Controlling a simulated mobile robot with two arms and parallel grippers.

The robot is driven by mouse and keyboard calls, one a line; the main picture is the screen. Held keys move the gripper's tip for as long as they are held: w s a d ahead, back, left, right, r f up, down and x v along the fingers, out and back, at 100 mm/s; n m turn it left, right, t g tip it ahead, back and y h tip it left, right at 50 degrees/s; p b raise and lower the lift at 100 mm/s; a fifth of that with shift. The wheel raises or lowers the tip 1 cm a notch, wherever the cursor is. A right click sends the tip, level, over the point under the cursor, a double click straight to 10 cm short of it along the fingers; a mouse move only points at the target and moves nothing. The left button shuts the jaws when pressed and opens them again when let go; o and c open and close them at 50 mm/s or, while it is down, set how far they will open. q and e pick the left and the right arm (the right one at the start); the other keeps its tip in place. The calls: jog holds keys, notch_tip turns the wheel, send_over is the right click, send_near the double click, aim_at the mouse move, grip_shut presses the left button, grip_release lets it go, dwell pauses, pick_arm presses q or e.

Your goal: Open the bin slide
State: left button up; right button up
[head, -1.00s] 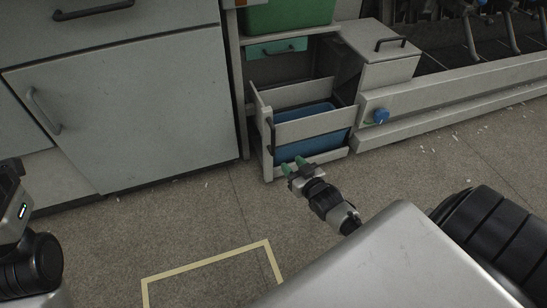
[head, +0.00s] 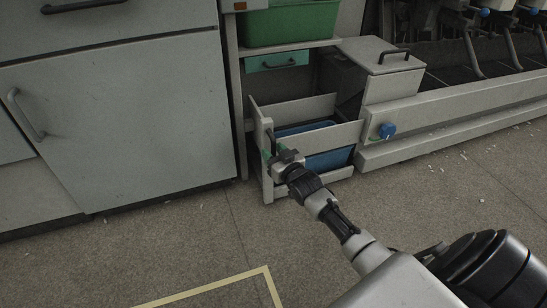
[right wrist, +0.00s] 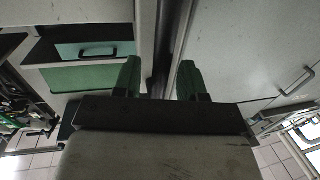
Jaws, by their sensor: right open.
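The bin slide is a pale grey pull-out frame (head: 318,134) low under the bench. Its front panel (head: 257,123) stands out from the cabinet, so it is at least partly out. A blue bin (head: 328,160) sits inside it. A dark upright handle (head: 271,140) is on the front panel. My right gripper (head: 271,157) is at the front panel, just below the visible part of the handle; I cannot tell whether it touches. In the right wrist view its green fingers (right wrist: 159,80) are apart, with a dark upright strip beyond the gap. My left gripper is out of view.
A teal drawer (head: 278,61) and a green crate (head: 290,23) are above the slide. A grey cabinet (head: 120,110) stands at the left. A lidded grey box (head: 385,62) and a blue knob (head: 387,130) are at the right. Floor in front is clear.

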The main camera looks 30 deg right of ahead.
jog(key=shift+w, duration=0.15)
jog(key=shift+c, duration=0.3)
grip_shut()
